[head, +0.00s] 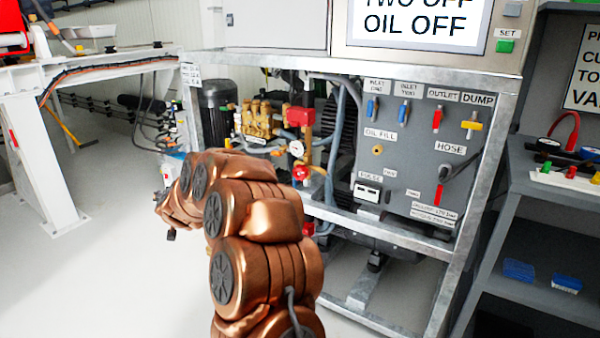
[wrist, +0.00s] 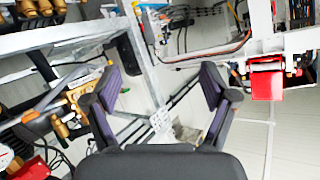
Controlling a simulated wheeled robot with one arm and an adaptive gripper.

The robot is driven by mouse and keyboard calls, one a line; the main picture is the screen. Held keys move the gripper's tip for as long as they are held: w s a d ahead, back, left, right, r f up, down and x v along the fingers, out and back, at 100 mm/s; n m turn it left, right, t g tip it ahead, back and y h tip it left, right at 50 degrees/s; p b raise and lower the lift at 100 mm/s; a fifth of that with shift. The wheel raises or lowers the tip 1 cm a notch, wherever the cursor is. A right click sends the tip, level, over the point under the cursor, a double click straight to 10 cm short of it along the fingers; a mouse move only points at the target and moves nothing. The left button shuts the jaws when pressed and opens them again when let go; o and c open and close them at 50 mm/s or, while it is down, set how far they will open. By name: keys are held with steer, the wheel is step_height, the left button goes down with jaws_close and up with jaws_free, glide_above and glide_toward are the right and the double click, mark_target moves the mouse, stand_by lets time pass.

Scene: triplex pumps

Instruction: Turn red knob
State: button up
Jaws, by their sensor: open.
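A round red knob (head: 299,174) sits below the white gauge on the pump frame in the head view, just right of my copper-coloured arm. I cannot make out this round knob in the wrist view. Red lever handles show on the grey panel, one under OUTLET (head: 437,118) and one under HOSE (head: 440,194). My gripper (wrist: 160,102) is open and empty in the wrist view, with its two dark fingers spread wide in front of a steel post. In the head view its end is left of the pump frame and mostly hidden by my arm.
The metal pump frame (head: 490,205) holds brass pump parts (head: 262,118), a red block (head: 300,117) and a gauge (head: 297,148). Blue levers (head: 372,110) and a yellow lever (head: 472,124) are on the panel. A white bench (head: 40,150) stands left.

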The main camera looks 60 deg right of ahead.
steer(key=s+d+m+h, duration=0.1)
steer(key=d+m+h, duration=0.15)
steer(key=d, duration=0.45)
steer(key=m+g+h, duration=0.7)
steer(key=g+h, duration=0.2)
steer(key=g, duration=0.2)
glide_toward(298, 174)
steer(key=d, duration=0.4)
steer(key=shift+n, duration=0.25)
steer(key=shift+w+d+r+b, duration=0.1)
steer(key=shift+d+b, duration=0.2)
steer(key=shift+d, duration=1.5)
steer(key=shift+w+d+r+b, duration=0.1)
steer(key=shift+d+b, duration=0.15)
steer(key=shift+d, duration=1.6)
steer(key=c, duration=1.2)
